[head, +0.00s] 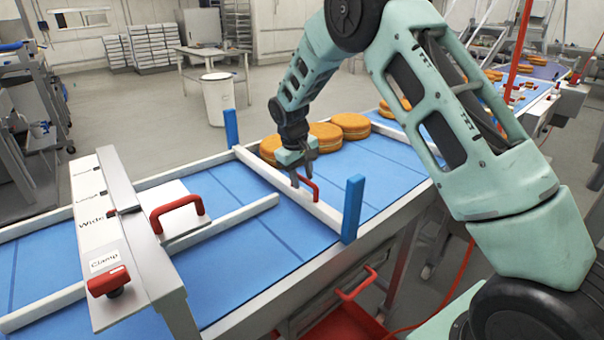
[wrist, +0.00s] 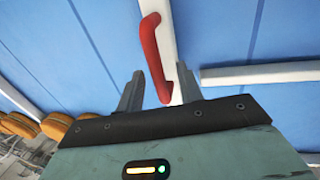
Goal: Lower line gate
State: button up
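The line gate is a white bar (head: 268,172) across the blue belt, between two blue posts (head: 231,127) (head: 352,208). I cannot tell whether it touches the belt. Its red handle (head: 313,190) stands on the bar and also shows in the wrist view (wrist: 152,50). My gripper (head: 301,178) is at the handle. In the wrist view its two fingers (wrist: 160,92) are spread, with the near end of the handle between them and a gap on each side. The fingers do not appear closed on it.
Several orange filled rounds (head: 350,126) lie on the belt behind the gate. A white panel marked "Wide" (head: 100,210) with a red "Clamp" knob (head: 108,281) and another red handle (head: 178,214) stand at left. White rails (head: 222,222) run along the belt.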

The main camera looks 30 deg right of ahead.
jog(key=shift+r, duration=0.25)
jog(key=a+r+b, duration=0.2)
jog(key=a+r, duration=0.1)
jog(key=r, duration=1.4)
jog(key=shift+s+a, duration=0.2)
jog(key=shift+s, duration=0.15)
jog(key=s+a+f+n+y, duration=0.2)
jog(key=s+a+f+n, duration=0.1)
jog(key=s+a, duration=1.3)
jog(key=s+a+f+n, duration=0.1)
jog(key=s+f, duration=0.2)
jog(key=s, duration=0.8)
jog(key=s+a+f+n, duration=0.1)
jog(key=s+f, duration=0.2)
jog(key=s, duration=0.9)
jog(key=shift+s+a+f+n+y, duration=0.15)
jog(key=shift+f+n+y, duration=0.15)
jog(key=shift+f+y, duration=0.1)
